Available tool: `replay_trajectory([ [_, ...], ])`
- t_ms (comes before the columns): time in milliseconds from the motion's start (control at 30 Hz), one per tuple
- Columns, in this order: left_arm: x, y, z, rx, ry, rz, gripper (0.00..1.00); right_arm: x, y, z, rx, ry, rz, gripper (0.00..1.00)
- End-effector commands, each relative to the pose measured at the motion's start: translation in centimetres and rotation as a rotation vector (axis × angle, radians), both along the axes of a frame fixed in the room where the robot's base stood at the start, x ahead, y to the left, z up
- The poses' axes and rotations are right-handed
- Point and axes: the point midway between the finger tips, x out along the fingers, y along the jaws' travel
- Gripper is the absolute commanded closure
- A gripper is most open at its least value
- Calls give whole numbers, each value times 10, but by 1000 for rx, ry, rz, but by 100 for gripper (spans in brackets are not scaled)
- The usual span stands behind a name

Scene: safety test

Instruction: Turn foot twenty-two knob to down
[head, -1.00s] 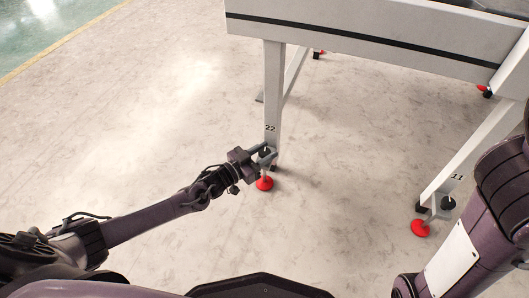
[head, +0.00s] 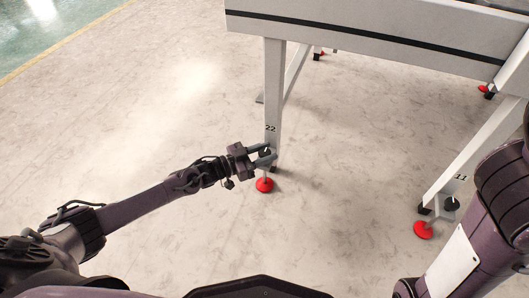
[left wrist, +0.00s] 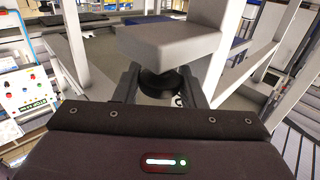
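Foot twenty-two is the white leg marked 22 (head: 271,128), with a red foot disc (head: 264,185) on the floor. Its small black knob (head: 265,151) sits low on the leg, partly hidden by my fingers. In the left wrist view the dark round knob (left wrist: 160,84) shows under a pale block, between the two fingertips. My left gripper (head: 263,156) is at the knob with its fingers apart, one on each side. Whether they touch it is hard to tell. My right arm shows at the right edge; its gripper is out of view.
Another leg marked 11 (head: 460,177) stands at the right, with a black knob (head: 451,203) and a red disc (head: 424,230). The white frame beam (head: 370,40) runs above. The floor left of leg 22 is clear.

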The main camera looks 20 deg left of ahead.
Motion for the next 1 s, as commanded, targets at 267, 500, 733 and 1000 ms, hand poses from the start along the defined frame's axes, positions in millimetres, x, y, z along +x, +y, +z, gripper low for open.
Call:
replay_trajectory([
  [267,0,0,0,-1,-1,0,45,0,0,0,0,0,0,45],
  [500,-7,7,2,0,1,0,45,0,0,8,0,-1,0,45],
  [733,-33,36,4,1,3,1,45,0,0,31,0,-1,0,45],
  [1000,-51,57,1,1,1,0,45,-1,0,41,0,-1,0,45],
])
